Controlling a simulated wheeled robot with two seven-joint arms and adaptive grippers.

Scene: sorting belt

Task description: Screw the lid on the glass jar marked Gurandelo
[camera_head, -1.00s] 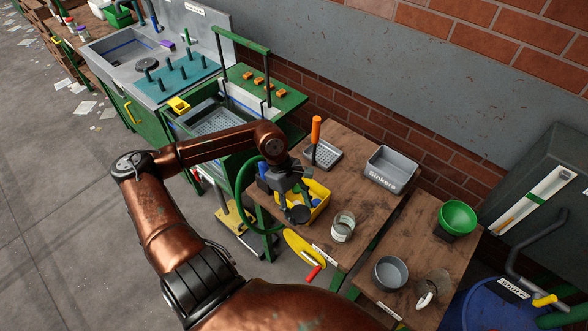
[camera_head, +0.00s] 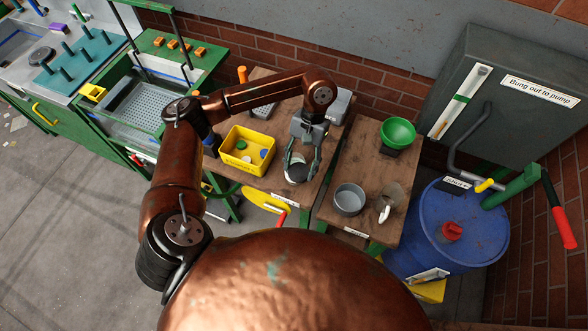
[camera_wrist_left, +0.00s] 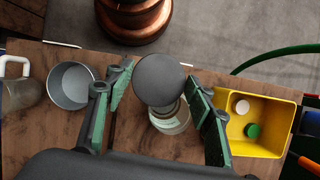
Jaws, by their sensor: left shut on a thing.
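My left gripper (camera_head: 300,160) is shut on a dark grey round lid (camera_head: 297,174). In the left wrist view the lid (camera_wrist_left: 160,79) lies between the fingertips of the gripper (camera_wrist_left: 162,95). A glass jar (camera_wrist_left: 172,118) stands upright on the wooden table just beyond the lid, partly covered by it. Whether lid and jar touch I cannot tell. The jar's marking cannot be read. A yellow bin (camera_head: 228,155) left of the gripper holds a few other lids, among them a green one (camera_wrist_left: 253,131) and a white one (camera_wrist_left: 242,107). My right gripper is not in view.
A yellow paddle (camera_head: 262,197) is at the front edge. A blue drum (camera_head: 455,220) stands further right.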

